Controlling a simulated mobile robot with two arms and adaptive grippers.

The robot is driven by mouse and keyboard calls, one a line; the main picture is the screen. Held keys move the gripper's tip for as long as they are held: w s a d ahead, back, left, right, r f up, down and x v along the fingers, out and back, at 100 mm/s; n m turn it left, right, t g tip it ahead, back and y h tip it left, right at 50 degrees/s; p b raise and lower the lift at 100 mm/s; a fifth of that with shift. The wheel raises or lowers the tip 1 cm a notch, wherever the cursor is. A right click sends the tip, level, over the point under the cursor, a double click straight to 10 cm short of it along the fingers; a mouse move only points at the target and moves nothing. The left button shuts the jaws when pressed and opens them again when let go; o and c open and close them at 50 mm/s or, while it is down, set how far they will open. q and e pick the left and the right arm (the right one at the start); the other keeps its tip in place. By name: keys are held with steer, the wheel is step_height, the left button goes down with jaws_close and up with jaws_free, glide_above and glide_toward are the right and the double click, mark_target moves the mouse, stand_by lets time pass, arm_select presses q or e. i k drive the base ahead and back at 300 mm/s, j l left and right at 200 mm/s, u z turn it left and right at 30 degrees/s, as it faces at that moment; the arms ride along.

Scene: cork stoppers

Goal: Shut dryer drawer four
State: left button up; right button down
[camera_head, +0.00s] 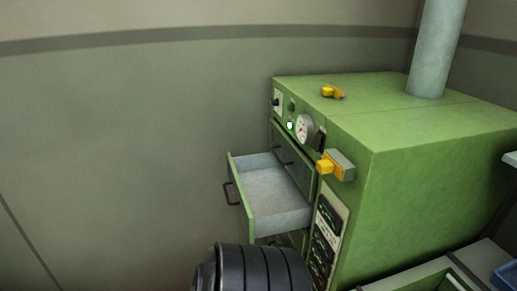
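The green dryer (430,170) stands at the right against the wall. One drawer (272,190) is pulled well out to the left from its front; its pale grey inside looks empty, and a dark handle (230,193) is on its front. No number is legible on it, so I cannot tell whether it is drawer four. A drawer above it (293,160) looks shut. The lower dryer front is partly hidden behind a dark ribbed rounded shape. Neither of my grippers is in view.
A gauge (304,127) and switches sit on the upper front. A yellow-and-grey fitting (337,165) juts from the front corner. A yellow piece (332,91) and a grey pipe (437,50) are on top. Left of the open drawer, the space looks clear.

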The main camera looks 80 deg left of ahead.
mark_target(269, 201)
steer(key=u, duration=2.8)
steer(key=i+j, duration=0.05)
steer(key=j, duration=0.05)
